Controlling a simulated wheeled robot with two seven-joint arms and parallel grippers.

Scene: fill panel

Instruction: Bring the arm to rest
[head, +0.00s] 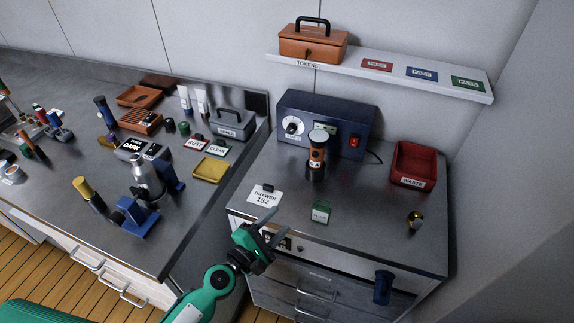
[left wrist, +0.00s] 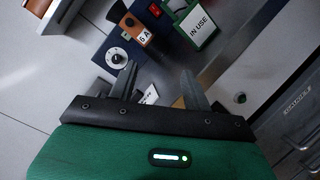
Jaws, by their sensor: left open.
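My left arm, green with dark joints, comes in from the bottom in the head view. My left gripper (head: 279,224) is open and empty, with its two grey fingers apart near the front edge of the right-hand cabinet top. In the left wrist view the fingers (left wrist: 158,72) are also spread, with nothing held between them. My right gripper is not in view.
On the cabinet stand a blue panel box (head: 346,122), a black-and-orange cylinder (head: 317,152), a green-and-white sign (head: 321,212), a "DRAWER 152" card (head: 264,195) and a red waste bin (head: 414,165). The left bench is crowded.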

